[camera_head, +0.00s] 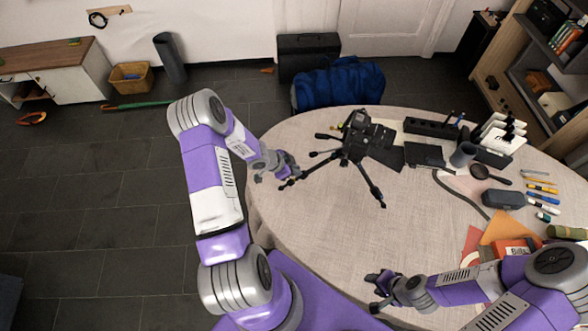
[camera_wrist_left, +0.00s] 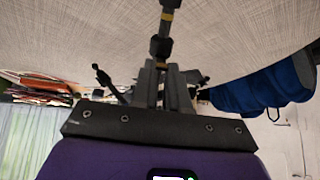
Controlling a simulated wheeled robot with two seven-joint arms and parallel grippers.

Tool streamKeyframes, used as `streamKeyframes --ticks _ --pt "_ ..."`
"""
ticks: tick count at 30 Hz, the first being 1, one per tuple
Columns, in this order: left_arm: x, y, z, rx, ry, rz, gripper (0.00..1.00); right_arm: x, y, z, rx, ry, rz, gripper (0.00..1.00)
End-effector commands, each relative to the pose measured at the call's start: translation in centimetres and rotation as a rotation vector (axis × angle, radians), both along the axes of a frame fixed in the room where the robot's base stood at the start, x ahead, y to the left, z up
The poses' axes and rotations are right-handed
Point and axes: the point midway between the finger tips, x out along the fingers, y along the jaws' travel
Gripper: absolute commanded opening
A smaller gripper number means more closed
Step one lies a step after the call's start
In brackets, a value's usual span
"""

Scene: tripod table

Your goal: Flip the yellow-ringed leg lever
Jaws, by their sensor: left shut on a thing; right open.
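A black tripod (camera_head: 352,145) stands on the round table with its legs spread. One leg (camera_head: 318,170) reaches left toward the table's edge. My left gripper (camera_head: 290,179) is shut on the lower part of this leg. In the left wrist view, the leg comes down between the fingertips (camera_wrist_left: 161,68), with a yellow ring (camera_wrist_left: 167,17) and a dark clamp block (camera_wrist_left: 160,47) close beyond them. The fingers hide whether they grip the lever itself or the leg tube. My right gripper (camera_head: 372,290) is open and empty above the front of the table.
The round table (camera_head: 300,235) is clear at the front and left. A tablet (camera_head: 424,154), a mug (camera_head: 463,154), a magnifier (camera_head: 488,172), a dark case (camera_head: 503,198), pens and papers crowd its right side. A blue bag (camera_head: 340,84) lies on the floor behind.

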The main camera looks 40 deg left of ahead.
Motion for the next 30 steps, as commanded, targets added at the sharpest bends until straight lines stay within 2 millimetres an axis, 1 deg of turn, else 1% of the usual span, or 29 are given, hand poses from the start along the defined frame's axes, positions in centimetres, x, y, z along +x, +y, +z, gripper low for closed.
streamKeyframes --ticks 19,20,22,23,30 --pt "0.42 -0.36 0.29 -0.003 -0.006 -0.004 0.04 0.01 0.0 0.41 0.0 0.0 0.0 0.43" --pt "0.42 -0.35 0.29 -0.002 -0.006 -0.004 0.18 0.01 0.0 0.4 0.0 0.0 0.0 0.43" --pt "0.38 -0.32 0.27 -0.002 -0.005 -0.004 0.29 0.0 0.0 0.4 0.0 0.0 0.0 0.43" --pt "0.37 -0.31 0.25 -0.002 -0.004 -0.003 0.31 0.0 0.0 0.4 0.0 0.0 0.0 0.43" --pt "0.27 -0.23 0.19 0.0 -0.002 -0.002 0.31 0.0 0.0 0.4 0.0 0.0 0.0 0.43"
